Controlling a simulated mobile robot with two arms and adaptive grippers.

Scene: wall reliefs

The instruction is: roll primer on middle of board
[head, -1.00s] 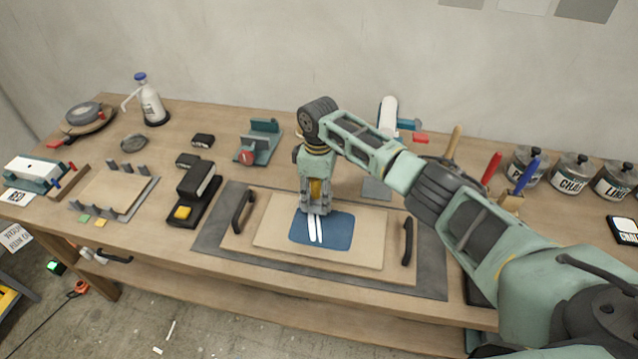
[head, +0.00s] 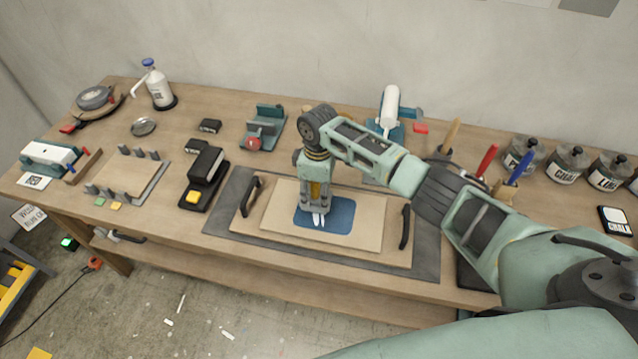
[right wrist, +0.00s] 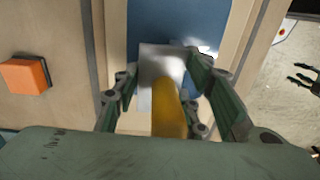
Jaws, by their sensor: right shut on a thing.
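The board (head: 365,235) is a pale wooden panel on a larger tray with black handles, with a blue rectangle (head: 340,218) on its middle. My right gripper (head: 316,208) points down over the left part of the blue rectangle. It is shut on a tool with a yellow handle (right wrist: 168,112) and a flat, pale grey head (right wrist: 160,62). In the right wrist view the head overlaps the edge of the blue area (right wrist: 178,20). Small white shapes show under the gripper; I cannot tell what they are. Contact with the board is unclear. My left gripper is out of view.
A dark mat (head: 425,262) lies under the tray. A black block tool (head: 205,170) with a yellow button stands to the left. Jars (head: 565,162), brushes (head: 485,160) and a white roll on a teal stand (head: 389,108) are behind and right.

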